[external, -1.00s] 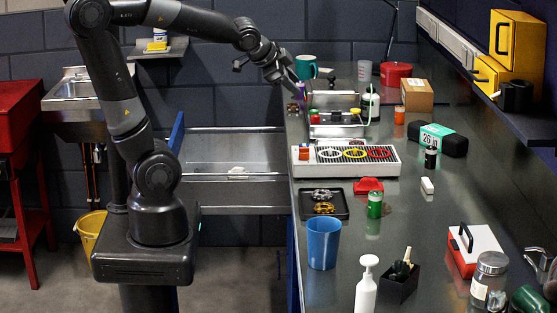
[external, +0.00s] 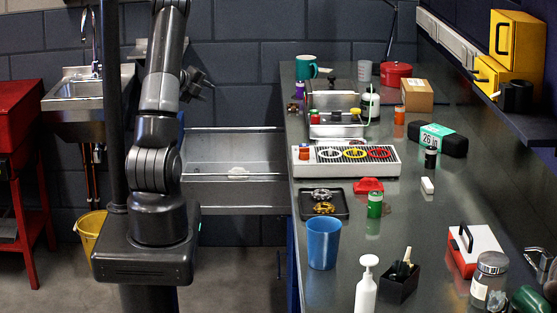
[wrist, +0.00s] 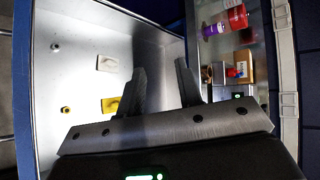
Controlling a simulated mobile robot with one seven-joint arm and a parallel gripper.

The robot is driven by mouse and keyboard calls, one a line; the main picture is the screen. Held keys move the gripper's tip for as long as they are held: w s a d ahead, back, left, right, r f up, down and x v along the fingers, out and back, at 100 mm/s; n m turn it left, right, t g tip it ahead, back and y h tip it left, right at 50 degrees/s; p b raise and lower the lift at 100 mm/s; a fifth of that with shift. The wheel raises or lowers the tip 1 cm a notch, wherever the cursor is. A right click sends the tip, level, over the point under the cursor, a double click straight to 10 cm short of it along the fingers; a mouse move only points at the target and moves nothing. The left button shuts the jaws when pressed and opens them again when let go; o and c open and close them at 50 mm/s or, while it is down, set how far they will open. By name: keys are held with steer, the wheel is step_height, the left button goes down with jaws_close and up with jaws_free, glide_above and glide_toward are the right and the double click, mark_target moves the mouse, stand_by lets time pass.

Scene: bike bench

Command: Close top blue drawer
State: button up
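The open top drawer (external: 232,152) is a long grey metal tray sticking out to the left from under the bench. Its blue front is mostly hidden behind my arm at the left end. My gripper (external: 197,84) is above the drawer's left end, near the blue front, with its fingers pointing right. In the wrist view my gripper (wrist: 160,85) has its two dark fingers apart, with nothing between them. The drawer's inside (wrist: 85,35) fills the left of that view. A white piece (wrist: 107,63) and a yellow piece (wrist: 110,105) lie in it.
The bench top (external: 400,210) at right is crowded. A purple item (external: 299,90) and a teal mug (external: 306,66) stand near its far left edge. A grey rack (external: 335,120) is beside them. A sink (external: 85,88) and yellow bucket (external: 92,230) are at left.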

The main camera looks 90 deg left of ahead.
steer(key=shift+m+h, duration=0.7)
steer(key=shift+m, duration=0.1)
steer(key=s+f, duration=0.2)
steer(key=s, duration=0.1)
steer(key=s+f, duration=0.2)
steer(key=s, duration=0.1)
steer(key=s+f, duration=0.2)
steer(key=s, duration=0.2)
steer(key=shift+s+d+f, duration=0.1)
steer(key=shift+d+f, duration=0.25)
steer(key=shift+f, duration=0.05)
steer(key=s+d+f+n+t+y, duration=0.1)
steer(key=s+d+f+t+y, duration=0.15)
steer(key=s+f, duration=0.35)
steer(key=s+d+f+n+t+y, duration=0.1)
steer(key=s+d+f+n, duration=0.15)
steer(key=s+f, duration=0.4)
steer(key=shift+m, duration=0.35)
steer(key=x, duration=0.6)
steer(key=r+x, duration=0.1)
steer(key=x, duration=0.2)
steer(key=shift+w+a, duration=0.3)
steer(key=shift+w, duration=0.15)
jaws_close()
